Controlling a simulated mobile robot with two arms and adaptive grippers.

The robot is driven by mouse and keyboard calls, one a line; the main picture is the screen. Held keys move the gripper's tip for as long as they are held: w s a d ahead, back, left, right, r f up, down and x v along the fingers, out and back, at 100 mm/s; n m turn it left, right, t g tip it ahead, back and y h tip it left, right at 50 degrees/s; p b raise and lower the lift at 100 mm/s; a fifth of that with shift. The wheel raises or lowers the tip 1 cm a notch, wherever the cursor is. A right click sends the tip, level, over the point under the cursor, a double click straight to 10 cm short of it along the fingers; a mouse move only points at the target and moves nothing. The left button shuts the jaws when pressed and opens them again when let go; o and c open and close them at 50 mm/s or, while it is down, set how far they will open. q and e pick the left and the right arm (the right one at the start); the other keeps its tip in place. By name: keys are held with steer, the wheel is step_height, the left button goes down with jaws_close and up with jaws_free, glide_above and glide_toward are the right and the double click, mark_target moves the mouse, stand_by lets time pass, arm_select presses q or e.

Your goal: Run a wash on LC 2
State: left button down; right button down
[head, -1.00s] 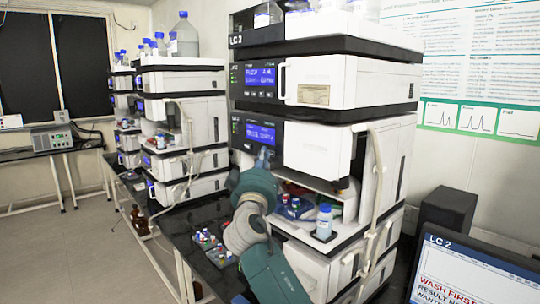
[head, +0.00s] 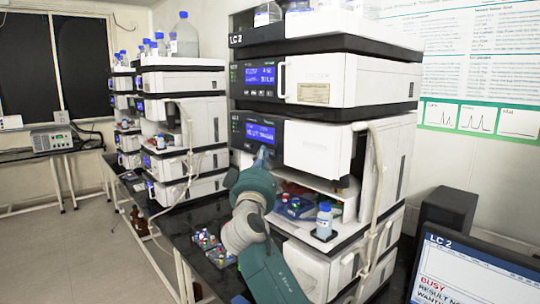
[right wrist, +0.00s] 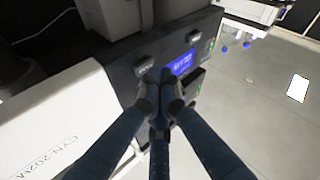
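The LC 2 stack (head: 365,90) stands in the middle of the head view, with the label LC 2 on its top left corner. Its lower module has a black front panel with a lit blue display (head: 261,133), which also shows in the right wrist view (right wrist: 183,63). My right gripper (head: 262,157) is at this panel just below the display. In the right wrist view its fingers (right wrist: 160,76) are together with nothing between them, at the panel's lower edge; whether they touch is hidden. A monitor (head: 470,270) headed LC 2 reads BUSY in red. My left gripper is not in view.
Another similar stack (head: 185,85) stands left of LC 2, with more behind it. A small bottle (head: 324,220) stands on LC 2's open shelf. A tray of coloured vials (head: 213,247) lies on the dark bench. A black box (head: 447,207) stands behind the monitor.

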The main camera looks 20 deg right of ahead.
steer(key=shift+s+a, duration=0.1)
steer(key=shift+a, duration=0.25)
steer(key=a, duration=0.1)
steer(key=s+a+b, duration=0.1)
steer(key=a, duration=0.1)
steer(key=a+b, duration=0.1)
steer(key=shift+s+a, duration=0.35)
stand_by(0.7)
